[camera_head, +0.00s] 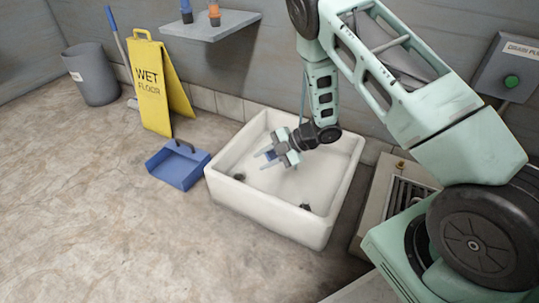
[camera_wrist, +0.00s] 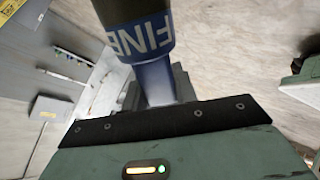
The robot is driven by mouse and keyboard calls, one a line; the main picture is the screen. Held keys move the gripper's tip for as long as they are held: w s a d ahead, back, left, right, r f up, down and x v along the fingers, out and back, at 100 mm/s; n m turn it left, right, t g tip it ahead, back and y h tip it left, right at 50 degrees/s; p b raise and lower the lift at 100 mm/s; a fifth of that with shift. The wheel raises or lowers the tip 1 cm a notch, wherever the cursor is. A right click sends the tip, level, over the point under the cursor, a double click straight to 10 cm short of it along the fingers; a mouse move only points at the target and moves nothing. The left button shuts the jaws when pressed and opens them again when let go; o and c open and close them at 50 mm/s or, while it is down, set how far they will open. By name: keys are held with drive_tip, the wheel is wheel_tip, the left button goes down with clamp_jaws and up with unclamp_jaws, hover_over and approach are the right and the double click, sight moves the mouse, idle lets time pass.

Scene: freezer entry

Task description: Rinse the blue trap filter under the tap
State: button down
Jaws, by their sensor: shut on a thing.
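My gripper (camera_head: 278,151) is over the white sink basin (camera_head: 225,190), tilted down and to the left. In the wrist view the filter (camera_wrist: 152,38) is a cylinder with a dark end, a blue band lettered "FINE" and a paler blue lower part. Its far end runs out of that view. I cannot make out the tap; my arm covers part of the wall behind the sink. No water stream is visible.
Dark fittings (camera_head: 305,207) sit inside the basin. A shelf (camera_head: 212,25) with a blue and an orange bottle is on the wall. A blue dustpan (camera_head: 178,166), yellow wet-floor sign (camera_head: 154,85) and grey bin (camera_head: 91,75) stand left. A green-button box (camera_head: 511,72) is right.

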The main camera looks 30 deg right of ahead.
drive_tip(key=s+a+r, duration=0.3)
drive_tip(key=a, duration=0.1)
drive_tip(key=shift+s+a+p, duration=0.25)
drive_tip(key=shift+a+p, duration=0.05)
drive_tip(key=shift+p, duration=0.05)
drive_tip(key=shift+w, duration=0.1)
idle(0.5)
drive_tip(key=w+d+r+m+t+h+p, duration=0.1)
drive_tip(key=w+d+r+m+t+h, duration=0.15)
drive_tip(key=d+m+h, duration=0.35)
drive_tip(key=w+d+r+m+t+h+p, duration=0.1)
drive_tip(key=d+m+t+h+p, duration=0.1)
drive_tip(key=d+m+t+h, duration=0.35)
wheel_tip(320, 180, up, 38)
drive_tip(key=m+g+y+p, duration=0.1)
drive_tip(key=p, duration=3.6)
drive_tip(key=shift+d+m+g+y, duration=0.25)
drive_tip(key=shift+m+g+y, duration=0.1)
drive_tip(key=shift+g, duration=0.05)
drive_tip(key=shift+s+r, duration=0.1)
drive_tip(key=shift+s, duration=0.05)
